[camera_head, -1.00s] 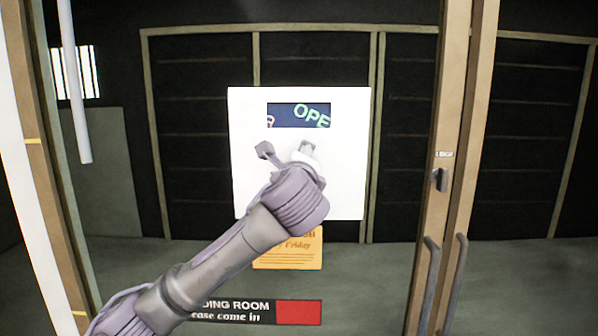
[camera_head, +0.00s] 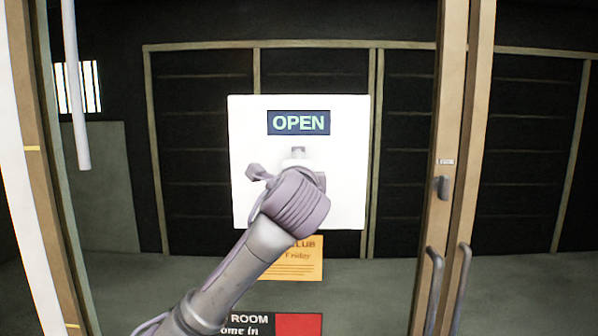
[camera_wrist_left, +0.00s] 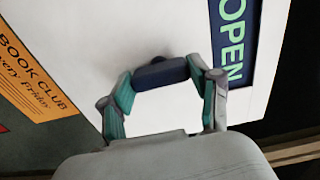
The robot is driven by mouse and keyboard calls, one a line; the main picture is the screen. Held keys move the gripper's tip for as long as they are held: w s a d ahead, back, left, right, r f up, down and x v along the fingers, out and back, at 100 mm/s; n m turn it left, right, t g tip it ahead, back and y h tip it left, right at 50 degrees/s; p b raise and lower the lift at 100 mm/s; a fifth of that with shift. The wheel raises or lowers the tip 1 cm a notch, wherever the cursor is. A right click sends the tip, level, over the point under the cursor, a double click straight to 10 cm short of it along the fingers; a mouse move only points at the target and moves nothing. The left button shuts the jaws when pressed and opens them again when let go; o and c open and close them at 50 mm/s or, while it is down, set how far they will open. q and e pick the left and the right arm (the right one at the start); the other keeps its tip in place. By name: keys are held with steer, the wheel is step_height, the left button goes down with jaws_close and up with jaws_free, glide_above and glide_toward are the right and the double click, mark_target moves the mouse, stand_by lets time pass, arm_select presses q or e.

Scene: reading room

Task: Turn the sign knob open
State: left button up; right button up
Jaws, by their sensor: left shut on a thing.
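The white sign (camera_head: 348,165) hangs on the glass in the middle of the head view. Its window (camera_head: 298,122) reads OPEN in level green letters on dark blue; the window also shows at the right of the left wrist view (camera_wrist_left: 233,40). My left gripper (camera_head: 298,155) is in front of the sign, just below the window, and its wrist hides part of the sign. In the left wrist view its two fingers are closed on the dark blue knob (camera_wrist_left: 160,74) on the sign's face. My right gripper is not in view.
An orange book club notice (camera_head: 300,262) and a black and red reading room sign (camera_head: 298,324) are below the white sign. Wooden door frames with a dark lock (camera_head: 442,187) and handles (camera_head: 431,285) stand at the right. A white vertical bar (camera_head: 76,100) hangs at the upper left.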

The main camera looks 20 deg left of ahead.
arm_select(q)
steer(key=shift+f, duration=0.1)
steer(key=o, duration=1.1)
steer(key=shift+o, duration=0.2)
steer(key=shift+s, duration=0.1)
steer(key=v, duration=1.2)
